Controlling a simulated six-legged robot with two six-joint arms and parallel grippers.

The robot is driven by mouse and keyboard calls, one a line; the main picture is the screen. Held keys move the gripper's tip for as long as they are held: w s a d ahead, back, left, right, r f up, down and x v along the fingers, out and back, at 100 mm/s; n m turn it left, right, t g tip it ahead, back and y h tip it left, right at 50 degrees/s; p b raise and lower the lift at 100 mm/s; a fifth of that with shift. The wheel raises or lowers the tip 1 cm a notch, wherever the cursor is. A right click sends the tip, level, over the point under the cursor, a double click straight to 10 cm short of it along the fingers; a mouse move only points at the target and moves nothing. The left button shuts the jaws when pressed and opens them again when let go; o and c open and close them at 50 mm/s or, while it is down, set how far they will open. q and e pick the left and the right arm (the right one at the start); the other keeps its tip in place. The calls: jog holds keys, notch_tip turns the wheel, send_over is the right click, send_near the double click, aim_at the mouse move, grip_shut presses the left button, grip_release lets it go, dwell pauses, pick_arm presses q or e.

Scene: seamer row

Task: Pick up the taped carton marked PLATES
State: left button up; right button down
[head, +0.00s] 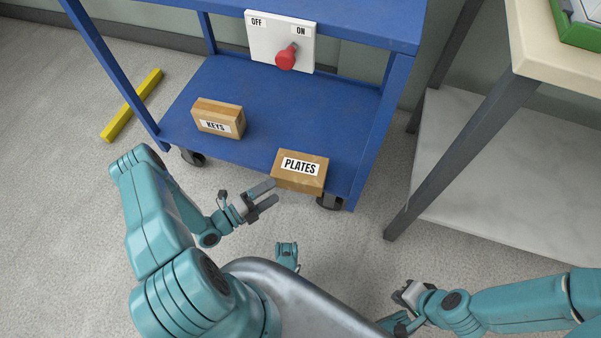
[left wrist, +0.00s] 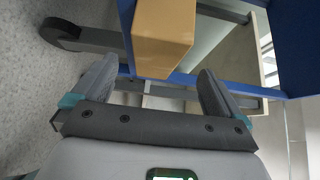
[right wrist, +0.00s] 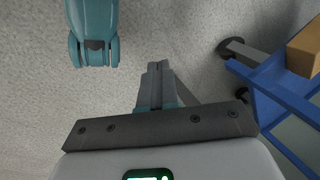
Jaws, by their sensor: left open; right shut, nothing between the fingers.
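The carton marked PLATES (head: 300,171) is a brown taped box with a white label. It sits at the front edge of the blue cart's lower shelf, toward the right. My left gripper (head: 269,194) is open and empty, just left of the carton in the head view and apart from it. In the left wrist view the carton (left wrist: 165,38) shows ahead, beyond and between the spread fingers (left wrist: 160,88). My right gripper (head: 408,294) is low at the right, away from the cart. In the right wrist view its fingers (right wrist: 155,72) are together and empty.
A carton marked KEYS (head: 218,118) sits left on the same lower shelf (head: 270,95). A panel with a red OFF/ON switch (head: 286,57) hangs from the cart's top. A yellow bar (head: 131,105) lies on the floor. A table (head: 480,130) stands at the right.

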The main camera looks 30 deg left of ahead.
pick_arm(q)
jog(key=b+x, duration=0.1)
jog(key=x, duration=0.2)
jog(key=b+x, duration=0.1)
jog(key=x, duration=0.2)
jog(key=shift+d+f, duration=0.2)
jog(key=shift+f, duration=0.05)
jog(key=shift+w+r, duration=0.1)
jog(key=shift+w, duration=0.05)
jog(key=c, duration=1.4)
pick_arm(e)
jog(key=shift+w+d+f+t, duration=0.1)
jog(key=shift+w+f+t, duration=0.05)
jog(key=shift+w+f, duration=0.4)
jog(key=shift+w+d+f+t, duration=0.15)
jog(key=shift+w+f, duration=0.15)
jog(key=shift+f, duration=0.4)
